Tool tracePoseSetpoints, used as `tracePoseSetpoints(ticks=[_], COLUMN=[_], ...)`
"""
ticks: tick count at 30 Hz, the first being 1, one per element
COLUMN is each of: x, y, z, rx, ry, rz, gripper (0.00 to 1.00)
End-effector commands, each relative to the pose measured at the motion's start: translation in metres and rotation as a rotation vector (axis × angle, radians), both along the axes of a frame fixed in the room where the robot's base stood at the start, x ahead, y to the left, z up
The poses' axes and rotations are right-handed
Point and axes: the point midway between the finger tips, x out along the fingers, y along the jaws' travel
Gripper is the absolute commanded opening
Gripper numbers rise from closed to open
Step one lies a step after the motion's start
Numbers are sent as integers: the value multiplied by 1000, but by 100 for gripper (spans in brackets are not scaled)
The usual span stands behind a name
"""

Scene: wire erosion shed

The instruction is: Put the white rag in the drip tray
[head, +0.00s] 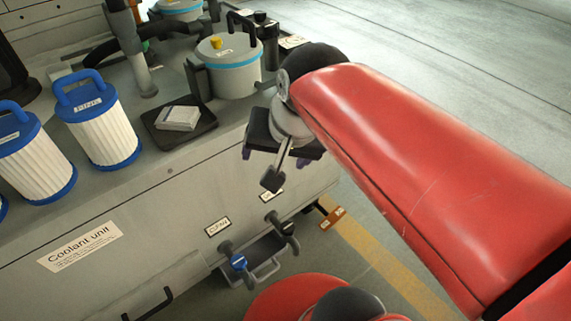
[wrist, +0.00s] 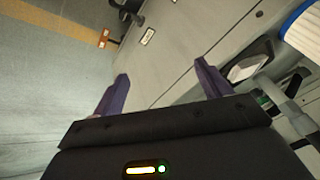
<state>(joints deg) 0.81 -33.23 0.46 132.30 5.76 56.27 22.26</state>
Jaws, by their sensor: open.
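A pale, flat, folded-looking piece (head: 180,118) lies on a small black pad or tray (head: 152,137) on top of the coolant unit; it may be the white rag, but I cannot be sure. It also shows partly in the wrist view (wrist: 250,63), right of my fingers. A grey open tray with a handle (head: 264,271) sits low at the unit's front under two taps and looks like the drip tray. My gripper (wrist: 162,84) is open and empty, its purple fingers wide apart. In the head view my gripper (head: 266,158) hangs beside the unit's front edge, partly hidden by my arm.
White filter cartridges with blue caps (head: 98,125) stand left of the black pad. A lidded pot with a blue band (head: 229,66) stands behind it. A blue-handled tap (head: 238,262) and a black-handled tap (head: 286,228) jut out over the grey tray. Open floor (head: 470,60) lies right.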

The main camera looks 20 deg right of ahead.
Motion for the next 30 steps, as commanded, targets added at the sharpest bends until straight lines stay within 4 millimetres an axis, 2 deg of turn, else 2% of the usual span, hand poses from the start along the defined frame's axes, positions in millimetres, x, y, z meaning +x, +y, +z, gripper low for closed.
tracePoseSetpoints(ticks=[1, 3, 7, 30], x=[-15, -28, -41, -43], y=[-4, -9, -15, -16], z=[-10, -21, -34, -37], rx=[-68, -154, -248, -268], ry=[-26, -50, -73, -75], rz=[92, 210, 338, 369], gripper=[77, 77, 77, 77])
